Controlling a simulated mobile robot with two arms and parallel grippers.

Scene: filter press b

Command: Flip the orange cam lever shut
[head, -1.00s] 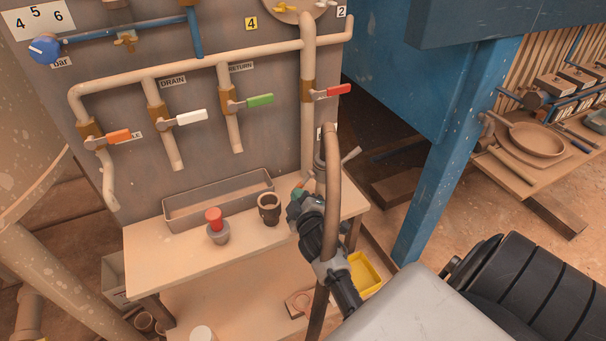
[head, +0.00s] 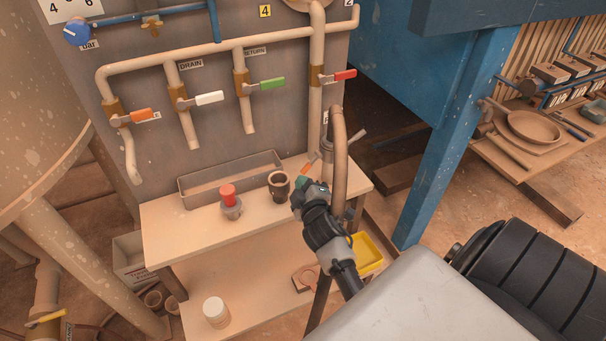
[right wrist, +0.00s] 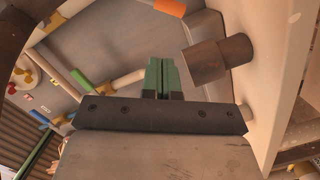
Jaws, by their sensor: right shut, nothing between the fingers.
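A small orange lever (head: 306,170) shows in the head view just behind my right gripper's tips, beside the grey coupling (head: 327,150) under the tan hose. It sticks out to the lower left of the coupling, and its lower end is partly hidden by the gripper. My right gripper (head: 303,185) is shut and empty, close to the lever; I cannot tell whether they touch. In the right wrist view its green fingers (right wrist: 162,76) are together with nothing between them. An orange piece (right wrist: 170,6) is cut off at that view's top edge. My left gripper is out of view.
A dark brown cup (head: 279,186) stands just left of the gripper on the bench, with a red-topped fitting (head: 230,200) and a grey tray (head: 190,192) farther left. The tan hose (head: 340,165) hangs right of the gripper. Valve handles line the panel above.

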